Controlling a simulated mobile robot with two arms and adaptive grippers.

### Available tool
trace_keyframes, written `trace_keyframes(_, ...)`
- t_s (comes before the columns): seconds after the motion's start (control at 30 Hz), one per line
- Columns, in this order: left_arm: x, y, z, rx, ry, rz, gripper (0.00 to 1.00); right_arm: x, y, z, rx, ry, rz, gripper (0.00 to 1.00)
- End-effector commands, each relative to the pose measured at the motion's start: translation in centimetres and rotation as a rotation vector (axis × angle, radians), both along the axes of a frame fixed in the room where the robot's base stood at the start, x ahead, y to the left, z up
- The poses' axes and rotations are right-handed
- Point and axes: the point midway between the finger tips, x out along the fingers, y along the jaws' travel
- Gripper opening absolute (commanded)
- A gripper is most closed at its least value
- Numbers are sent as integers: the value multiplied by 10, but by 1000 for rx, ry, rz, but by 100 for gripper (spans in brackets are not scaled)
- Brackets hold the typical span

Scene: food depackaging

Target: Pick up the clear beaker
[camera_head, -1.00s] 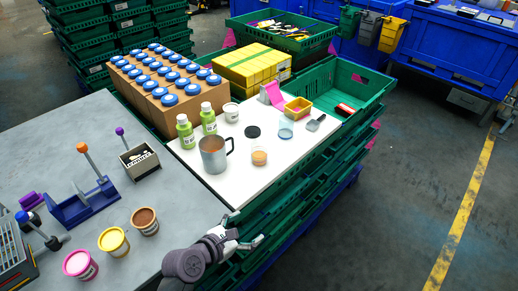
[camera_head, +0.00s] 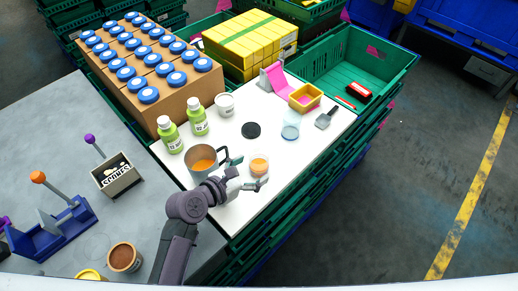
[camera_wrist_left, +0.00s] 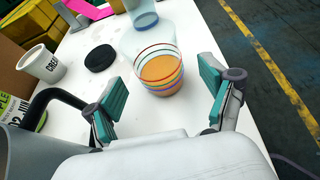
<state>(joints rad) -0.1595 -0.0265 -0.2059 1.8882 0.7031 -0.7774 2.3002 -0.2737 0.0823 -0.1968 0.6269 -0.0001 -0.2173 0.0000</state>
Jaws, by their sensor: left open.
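A small clear beaker (camera_head: 259,167) with orange contents stands upright on the white tabletop. In the left wrist view this beaker (camera_wrist_left: 160,75) shows coloured rings and sits ahead of and between my fingers. A second clear, bluish beaker (camera_head: 290,131) stands farther back, and it also shows at the top of the left wrist view (camera_wrist_left: 143,18). My left gripper (camera_head: 250,173) is open and empty, just in front of the orange-filled beaker; its teal pads (camera_wrist_left: 166,88) are spread to either side, with no clear contact. My right gripper is not in view.
A grey metal mug (camera_head: 201,158) with orange contents stands close left of my gripper, its black handle (camera_wrist_left: 62,96) near one finger. A black lid (camera_head: 251,130), white cup (camera_head: 224,105) and green bottles (camera_head: 170,135) stand behind. The white tabletop's (camera_head: 222,218) front edge is near.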

Motion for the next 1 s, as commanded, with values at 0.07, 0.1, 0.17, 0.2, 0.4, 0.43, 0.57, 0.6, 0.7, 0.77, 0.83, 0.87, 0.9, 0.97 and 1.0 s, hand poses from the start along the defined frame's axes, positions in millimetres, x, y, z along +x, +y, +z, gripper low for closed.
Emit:
trace_keyframes(0.07,7,-6,-3,0,0,-1,83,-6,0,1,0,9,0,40)
trace_keyframes(0.1,10,-8,-4,0,0,-1,83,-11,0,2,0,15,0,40)
trace_keyframes(0.17,15,-11,-6,1,-1,-1,83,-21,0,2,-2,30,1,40)
trace_keyframes(0.2,19,-13,-7,1,-1,-1,83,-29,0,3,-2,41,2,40)
trace_keyframes(0.4,44,-29,-18,1,0,-1,83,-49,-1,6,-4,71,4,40)
trace_keyframes(0.43,46,-31,-20,0,0,-1,83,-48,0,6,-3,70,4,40)
trace_keyframes(0.57,51,-36,-23,1,-1,0,83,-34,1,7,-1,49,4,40)
trace_keyframes(0.6,51,-36,-24,1,0,0,83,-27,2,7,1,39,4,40)
trace_keyframes(0.7,51,-36,-24,1,0,0,83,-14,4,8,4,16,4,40)
trace_keyframes(0.77,51,-36,-24,1,-1,0,83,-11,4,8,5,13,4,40)
trace_keyframes(0.83,51,-36,-24,1,-1,0,73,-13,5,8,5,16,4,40)
trace_keyframes(0.87,51,-36,-24,1,0,0,68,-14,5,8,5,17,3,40)
trace_keyframes(0.9,51,-36,-24,1,-1,1,61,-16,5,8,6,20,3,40)
trace_keyframes(0.97,51,-36,-24,1,-1,1,51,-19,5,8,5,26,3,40)
trace_keyframes(1.0,51,-36,-24,1,-1,1,45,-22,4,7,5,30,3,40)
